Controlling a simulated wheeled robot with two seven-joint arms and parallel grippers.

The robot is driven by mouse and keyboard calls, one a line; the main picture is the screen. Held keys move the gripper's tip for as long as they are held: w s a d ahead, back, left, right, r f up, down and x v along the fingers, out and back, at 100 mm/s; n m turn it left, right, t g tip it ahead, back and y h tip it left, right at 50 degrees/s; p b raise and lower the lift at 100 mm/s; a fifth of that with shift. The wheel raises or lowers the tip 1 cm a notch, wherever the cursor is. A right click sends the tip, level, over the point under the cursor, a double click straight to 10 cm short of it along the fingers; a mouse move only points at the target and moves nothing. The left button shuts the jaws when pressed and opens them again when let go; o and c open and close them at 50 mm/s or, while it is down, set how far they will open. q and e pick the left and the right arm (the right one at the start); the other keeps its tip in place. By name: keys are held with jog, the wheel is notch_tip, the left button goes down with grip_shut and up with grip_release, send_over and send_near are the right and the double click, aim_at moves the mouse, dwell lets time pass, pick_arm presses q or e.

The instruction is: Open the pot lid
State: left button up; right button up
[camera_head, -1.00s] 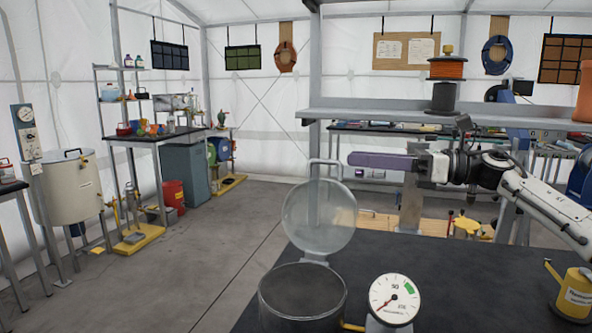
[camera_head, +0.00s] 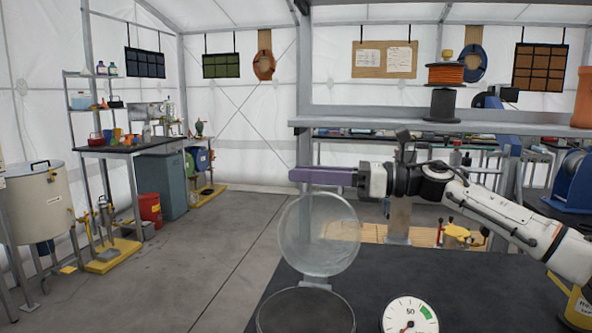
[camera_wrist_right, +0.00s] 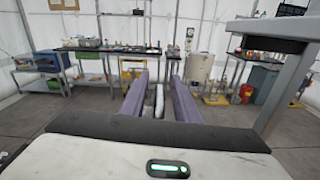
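A dark round pot (camera_head: 305,316) stands at the front edge of the table, cut off by the bottom of the head view. Its round translucent lid (camera_head: 319,235) stands up, nearly vertical, at the pot's back rim, so the pot's mouth is uncovered. My right gripper (camera_head: 300,175), with purple fingers, reaches left across the lid's top edge. The lid's handle is not clearly seen there. In the right wrist view, the right gripper's fingers (camera_wrist_right: 155,80) are apart, with thin grey bars between them that I cannot identify for sure. My left gripper is not in view.
A dial gauge (camera_head: 410,316) stands right of the pot, and a yellow can (camera_head: 580,310) is at the far right. A grey shelf (camera_head: 440,125) runs above and behind my right arm. A large metal drum (camera_head: 38,205) stands at left. The dark tabletop (camera_head: 440,275) is mostly clear.

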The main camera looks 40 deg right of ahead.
jog(key=shift+w+a, duration=0.15)
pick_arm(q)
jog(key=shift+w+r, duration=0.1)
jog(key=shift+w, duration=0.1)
pick_arm(e)
jog(key=shift+c, duration=0.4)
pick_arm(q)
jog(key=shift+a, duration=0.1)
pick_arm(e)
grip_shut()
